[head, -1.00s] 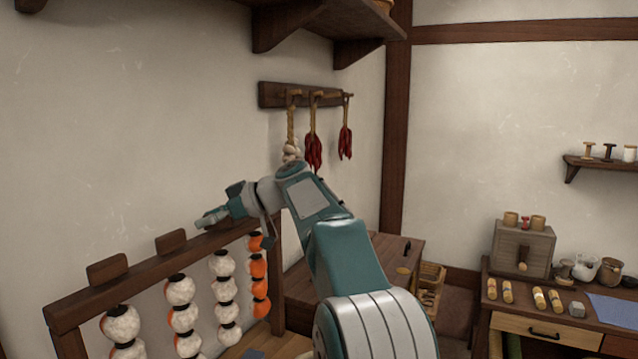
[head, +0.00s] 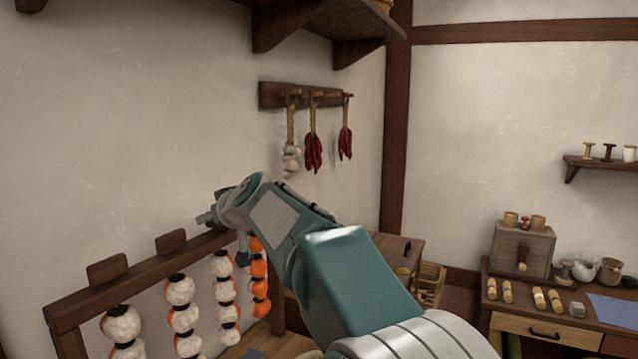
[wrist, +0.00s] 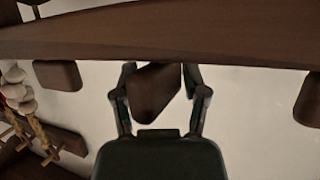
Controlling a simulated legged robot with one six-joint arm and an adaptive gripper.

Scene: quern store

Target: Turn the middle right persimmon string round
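Strings of persimmons hang in a row under a dark wooden rail (head: 75,307) at lower left in the head view. The middle right persimmon string (head: 224,290) shows mostly white faces with slivers of orange at the edge. My gripper (head: 206,217) is at the rail above it, partly hidden by my arm. In the wrist view, its two fingers (wrist: 160,78) stand either side of a dark wooden tab (wrist: 152,95) and appear closed on it. The tab sits skewed compared with its neighbours. The strings do not show clearly in the wrist view.
The right-hand string (head: 259,275) shows mostly orange; the left string (head: 122,325) and middle left string (head: 182,310) are mostly white. Garlic (head: 291,155) and red chillies (head: 314,152) hang from a wall peg board behind my arm. A shelf (head: 315,20) juts out above.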

